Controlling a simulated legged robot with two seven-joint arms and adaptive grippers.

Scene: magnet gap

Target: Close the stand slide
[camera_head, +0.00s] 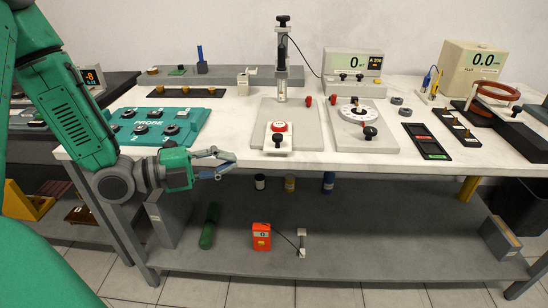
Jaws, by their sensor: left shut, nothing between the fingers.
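The stand has a grey base plate (309,112) on the white table, with an upright column (282,75) at its back and a black knob on top. A white slide block (269,141) with a red round top sits at the front of the base plate. A small black knob (277,140) is on its front. My left gripper (229,164) is at the table's front edge, left of the slide block and apart from it. Its fingers are shut and hold nothing. My right gripper is not in view.
A teal probe panel (158,126) lies left of the stand. A plate with a white dial (361,114) stands close on the right. A meter reading 0 (353,62) is behind. White table (238,128) is bare between the panel and the stand. A grey shelf (345,235) lies below.

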